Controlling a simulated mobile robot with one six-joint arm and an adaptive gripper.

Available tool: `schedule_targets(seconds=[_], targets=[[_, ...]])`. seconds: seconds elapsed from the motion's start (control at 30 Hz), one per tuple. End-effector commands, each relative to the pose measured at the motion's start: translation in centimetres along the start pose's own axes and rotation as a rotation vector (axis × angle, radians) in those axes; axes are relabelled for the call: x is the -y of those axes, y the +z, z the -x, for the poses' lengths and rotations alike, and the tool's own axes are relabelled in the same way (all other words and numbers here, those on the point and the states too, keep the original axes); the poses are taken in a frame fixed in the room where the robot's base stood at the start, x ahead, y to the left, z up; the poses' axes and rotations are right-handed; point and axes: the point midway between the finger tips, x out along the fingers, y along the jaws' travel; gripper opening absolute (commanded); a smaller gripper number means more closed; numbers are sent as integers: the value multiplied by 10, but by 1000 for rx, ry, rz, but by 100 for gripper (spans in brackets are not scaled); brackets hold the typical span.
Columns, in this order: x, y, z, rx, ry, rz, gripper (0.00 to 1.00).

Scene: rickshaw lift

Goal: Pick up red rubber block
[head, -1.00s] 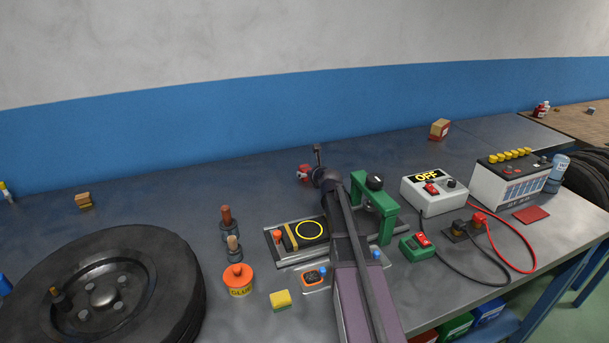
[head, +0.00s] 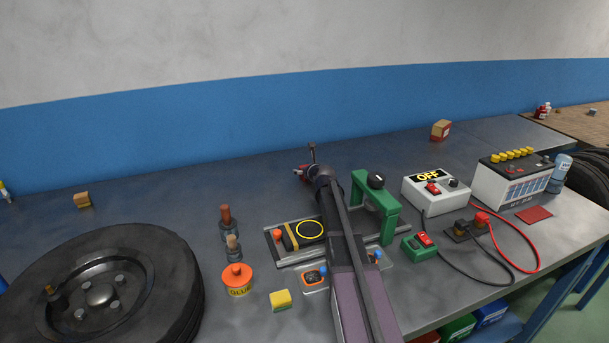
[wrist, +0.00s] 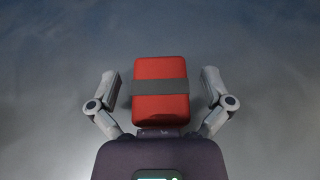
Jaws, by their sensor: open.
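A red block (wrist: 160,92) with a grey band around its middle lies in the wrist view between the spread fingers of my gripper (wrist: 160,88). There is a gap on each side, and neither finger appears to touch it. My gripper is open. In the head view my gripper (head: 310,165) is over the back part of the bench, with a bit of the red block (head: 299,169) showing at its left. The rest of the block is hidden by my arm there.
The bench (head: 160,190) is clear around the block. A tyre (head: 170,270) lies front left.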

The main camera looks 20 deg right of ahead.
Motion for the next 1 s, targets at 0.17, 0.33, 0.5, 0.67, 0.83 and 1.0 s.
schedule_targets(seconds=[0.17, 0.33, 0.5, 0.67, 0.83, 1.0], targets=[[0, 0, 0, 0, 0, 0, 100], [1, 0, 0, 0, 0, 0, 58], [1, 0, 0, 0, -1, 0, 15], [1, 0, 0, 0, -1, -1, 14], [1, 0, 0, 0, -1, -1, 14], [2, 4, 2, 0, -1, -1, 14]])
